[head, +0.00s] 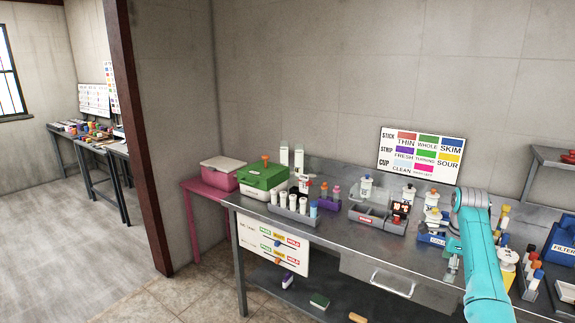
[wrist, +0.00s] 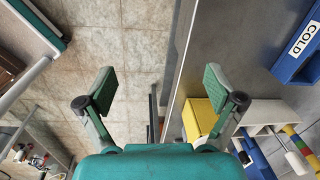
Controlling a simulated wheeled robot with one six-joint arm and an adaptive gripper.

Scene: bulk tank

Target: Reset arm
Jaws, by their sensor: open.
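My gripper (wrist: 160,88) is open and empty in the wrist view, its two green-padded fingers spread wide. Between and beyond the fingers are tiled floor and the edge of a grey metal surface. No object is between the fingertips. In the head view my teal arm (head: 480,250) is bent at the right, in front of the metal bench (head: 335,230). I cannot clearly make out the fingers there.
The bench holds a grey vial rack (head: 292,213), a grey tray (head: 376,219) and several bottles. A green-lidded box (head: 263,177) stands left. A colour chart (head: 420,155) leans on the wall. The wrist view shows a blue COLD bin (wrist: 300,50) and a yellow box (wrist: 198,118).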

